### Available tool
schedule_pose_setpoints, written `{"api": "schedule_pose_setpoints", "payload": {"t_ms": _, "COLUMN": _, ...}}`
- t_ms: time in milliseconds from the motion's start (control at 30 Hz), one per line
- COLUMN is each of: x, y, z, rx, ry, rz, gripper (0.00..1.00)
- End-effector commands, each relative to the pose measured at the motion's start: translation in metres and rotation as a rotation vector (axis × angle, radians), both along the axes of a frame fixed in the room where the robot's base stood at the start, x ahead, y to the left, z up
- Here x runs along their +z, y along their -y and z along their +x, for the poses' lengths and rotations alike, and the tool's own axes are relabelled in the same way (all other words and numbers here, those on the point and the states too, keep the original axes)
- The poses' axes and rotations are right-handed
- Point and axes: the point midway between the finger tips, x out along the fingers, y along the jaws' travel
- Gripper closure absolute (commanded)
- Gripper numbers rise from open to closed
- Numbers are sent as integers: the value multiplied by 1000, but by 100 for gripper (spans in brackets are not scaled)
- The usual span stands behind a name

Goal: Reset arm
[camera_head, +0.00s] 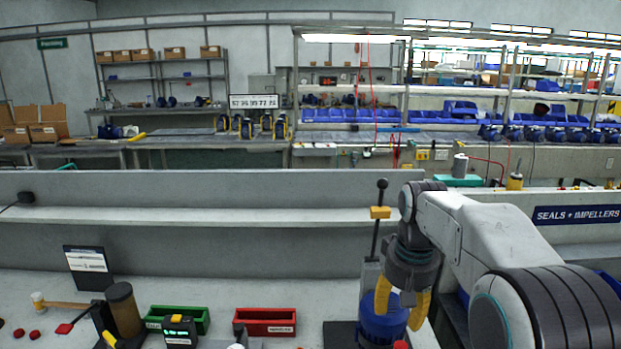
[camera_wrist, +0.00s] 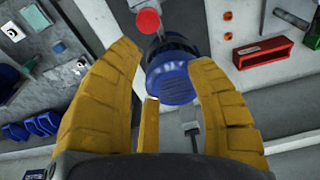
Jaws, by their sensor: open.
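My gripper (camera_head: 403,303) hangs from my arm at the right of the head view, with its yellow fingers pointing down. A blue pump body (camera_head: 378,326) stands on the bench below and just behind the fingers. In the wrist view the blue pump (camera_wrist: 172,85) shows between and beyond the fingers. I cannot tell whether a finger touches it. Nothing is clearly held.
A lever post with a yellow block (camera_head: 380,212) rises beside my wrist. A green bin (camera_head: 200,320), a red bin (camera_head: 265,329), a dark cylinder (camera_head: 122,308) and a mallet (camera_head: 65,304) are on the bench to the left. A low grey wall (camera_head: 200,243) runs behind.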

Motion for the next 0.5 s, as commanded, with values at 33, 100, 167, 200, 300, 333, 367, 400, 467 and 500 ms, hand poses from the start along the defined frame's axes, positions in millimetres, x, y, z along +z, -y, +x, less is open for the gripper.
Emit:
{"api": "schedule_pose_setpoints", "payload": {"t_ms": 33, "x": -11, "y": 0, "z": -10, "rx": 12, "ry": -12, "rz": -2, "gripper": 50}}
{"api": "schedule_pose_setpoints", "payload": {"t_ms": 100, "x": -24, "y": 0, "z": -24, "rx": 28, "ry": -17, "rz": -3, "gripper": 50}}
{"api": "schedule_pose_setpoints", "payload": {"t_ms": 167, "x": -31, "y": 0, "z": -39, "rx": 40, "ry": -17, "rz": -5, "gripper": 50}}
{"api": "schedule_pose_setpoints", "payload": {"t_ms": 200, "x": -36, "y": 0, "z": -50, "rx": 47, "ry": -17, "rz": -6, "gripper": 50}}
{"api": "schedule_pose_setpoints", "payload": {"t_ms": 300, "x": -44, "y": 0, "z": -79, "rx": 59, "ry": -14, "rz": -8, "gripper": 50}}
{"api": "schedule_pose_setpoints", "payload": {"t_ms": 333, "x": -45, "y": 0, "z": -89, "rx": 62, "ry": -12, "rz": -7, "gripper": 50}}
{"api": "schedule_pose_setpoints", "payload": {"t_ms": 367, "x": -47, "y": 0, "z": -98, "rx": 65, "ry": -10, "rz": -8, "gripper": 50}}
{"api": "schedule_pose_setpoints", "payload": {"t_ms": 400, "x": -49, "y": 0, "z": -112, "rx": 68, "ry": -8, "rz": -8, "gripper": 50}}
{"api": "schedule_pose_setpoints", "payload": {"t_ms": 467, "x": -52, "y": 0, "z": -135, "rx": 69, "ry": -2, "rz": -9, "gripper": 50}}
{"api": "schedule_pose_setpoints", "payload": {"t_ms": 500, "x": -55, "y": 0, "z": -151, "rx": 69, "ry": 0, "rz": -9, "gripper": 50}}
